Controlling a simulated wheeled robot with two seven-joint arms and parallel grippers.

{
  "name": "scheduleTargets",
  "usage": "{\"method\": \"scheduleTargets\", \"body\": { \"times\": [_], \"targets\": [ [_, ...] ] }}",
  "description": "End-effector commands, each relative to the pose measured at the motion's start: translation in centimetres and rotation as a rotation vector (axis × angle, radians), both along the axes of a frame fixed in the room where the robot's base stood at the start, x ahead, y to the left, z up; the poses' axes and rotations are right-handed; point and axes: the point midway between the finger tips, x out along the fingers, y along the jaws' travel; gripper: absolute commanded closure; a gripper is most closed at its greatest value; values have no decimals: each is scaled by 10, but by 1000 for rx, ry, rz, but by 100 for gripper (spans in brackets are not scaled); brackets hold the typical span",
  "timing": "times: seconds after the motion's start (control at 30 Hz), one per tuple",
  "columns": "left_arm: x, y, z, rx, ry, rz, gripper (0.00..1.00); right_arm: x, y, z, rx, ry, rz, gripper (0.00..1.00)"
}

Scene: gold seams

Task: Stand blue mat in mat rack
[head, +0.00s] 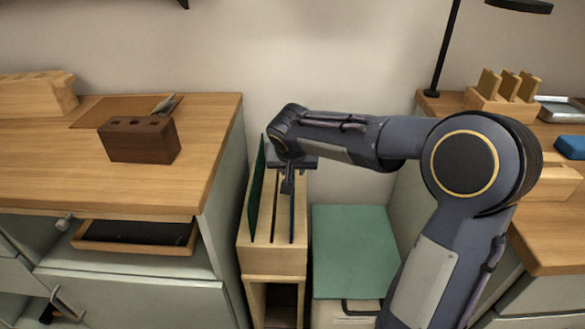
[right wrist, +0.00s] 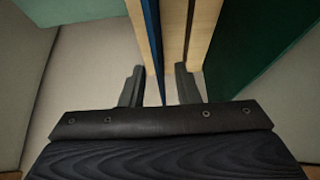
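The pale wooden mat rack (head: 258,257) stands in the gap between the two counters. The blue mat (head: 292,215) stands on edge in its right slot, showing as a thin dark-blue strip. In the right wrist view the blue mat (right wrist: 152,30) runs upright between wooden slats of the rack (right wrist: 203,28). My right gripper (head: 288,187) is at the back of the rack, over the blue mat. Its fingers (right wrist: 159,70) are spread on either side of the mat's edge, with visible gaps. My left gripper is not in view.
A dark green mat (head: 256,195) stands in the rack's left slot, close to my right gripper. A low unit with a green top (head: 352,250) is right of the rack. The left counter (head: 205,130) holds a dark wooden block (head: 140,142).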

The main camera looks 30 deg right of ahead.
Motion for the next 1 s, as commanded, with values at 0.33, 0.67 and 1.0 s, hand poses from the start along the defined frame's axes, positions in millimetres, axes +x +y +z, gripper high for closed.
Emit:
{"method": "scheduleTargets", "body": {
  "times": [0.33,0.67,1.0],
  "targets": [
    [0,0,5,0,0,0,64,-3,2,10,0,-1,1,71],
    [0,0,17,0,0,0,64,-15,10,33,0,-3,1,71],
    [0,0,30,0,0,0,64,-27,17,57,0,-1,1,71]
  ]
}}
